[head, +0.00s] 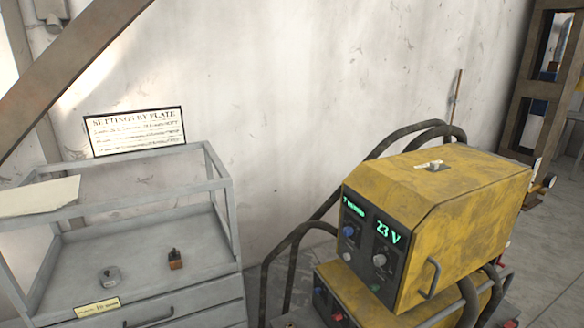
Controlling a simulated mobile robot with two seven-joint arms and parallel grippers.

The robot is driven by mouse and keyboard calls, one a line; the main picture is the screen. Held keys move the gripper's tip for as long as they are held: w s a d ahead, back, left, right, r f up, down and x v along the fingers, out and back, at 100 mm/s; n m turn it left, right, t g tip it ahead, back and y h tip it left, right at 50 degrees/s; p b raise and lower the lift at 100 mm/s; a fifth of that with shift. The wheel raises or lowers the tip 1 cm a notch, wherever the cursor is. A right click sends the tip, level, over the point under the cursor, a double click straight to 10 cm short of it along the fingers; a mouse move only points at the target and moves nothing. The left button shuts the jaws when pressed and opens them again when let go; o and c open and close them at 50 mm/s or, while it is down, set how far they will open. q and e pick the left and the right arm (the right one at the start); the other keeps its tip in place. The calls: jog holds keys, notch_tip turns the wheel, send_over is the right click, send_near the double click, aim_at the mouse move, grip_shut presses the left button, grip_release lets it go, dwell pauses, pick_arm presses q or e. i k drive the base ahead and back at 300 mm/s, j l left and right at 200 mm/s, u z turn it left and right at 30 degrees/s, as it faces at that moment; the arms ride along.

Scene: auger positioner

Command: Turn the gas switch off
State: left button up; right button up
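No switch in view carries a readable gas label, so I cannot tell for sure which one is the gas switch. A yellow machine (450,205) at the right shows green readouts, one reading 23 V. A round gauge (548,180) shows behind the machine at the right. Neither of my grippers is in view.
A grey metal cabinet (190,262) with an open frame stands at the left, with two small objects on it. A sign (135,131) headed "SETTINGS BY PLATE" stands behind. Thick dark hoses (290,250) loop beside the machine. A second yellow unit (345,290) sits beneath it.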

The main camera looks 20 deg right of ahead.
aim_at(375, 288)
jog(key=z, duration=2.3)
